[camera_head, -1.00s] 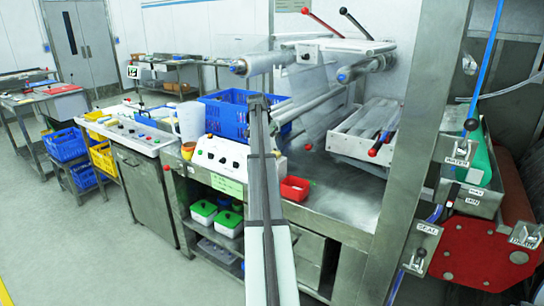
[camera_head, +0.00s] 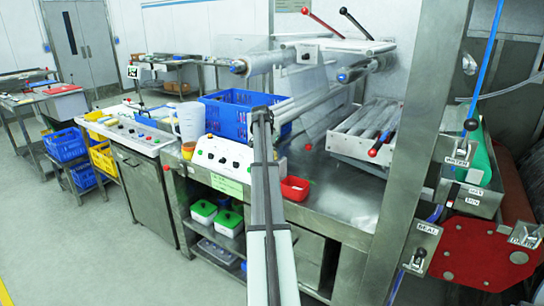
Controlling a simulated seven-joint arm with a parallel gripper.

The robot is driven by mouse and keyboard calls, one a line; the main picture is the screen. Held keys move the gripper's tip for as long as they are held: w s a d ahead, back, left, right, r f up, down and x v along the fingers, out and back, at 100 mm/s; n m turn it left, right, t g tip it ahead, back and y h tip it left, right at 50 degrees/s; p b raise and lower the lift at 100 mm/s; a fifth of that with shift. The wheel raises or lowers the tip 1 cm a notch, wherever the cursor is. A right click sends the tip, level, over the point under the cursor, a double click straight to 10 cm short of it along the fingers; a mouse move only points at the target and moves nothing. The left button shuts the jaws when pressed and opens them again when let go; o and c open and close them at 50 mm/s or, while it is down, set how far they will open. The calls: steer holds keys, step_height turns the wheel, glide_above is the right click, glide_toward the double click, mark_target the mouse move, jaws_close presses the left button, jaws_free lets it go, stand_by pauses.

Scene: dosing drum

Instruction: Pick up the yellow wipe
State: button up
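I cannot make out a yellow wipe for certain in the head view. A small yellow-orange container (camera_head: 188,149) stands at the left end of the steel bench, beside the white control box. My arm reaches up through the middle of the view. Its far end, with my gripper (camera_head: 262,115), appears in front of the blue crate (camera_head: 240,97). The fingers are too small and foreshortened to tell whether they are open or shut. My arm hides part of the bench and control box behind it.
A red tray (camera_head: 294,189) sits on the steel bench (camera_head: 335,195) right of my arm. The white control box (camera_head: 218,155) stands to its left. Film rollers (camera_head: 300,58) and red-knobbed levers rise behind. A steel post (camera_head: 425,120) stands at right. Bare bench lies right of the red tray.

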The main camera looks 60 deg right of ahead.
steer(key=c, duration=0.7)
steer(key=shift+o, duration=0.2)
step_height(320, 180, up, 10)
stand_by(0.3)
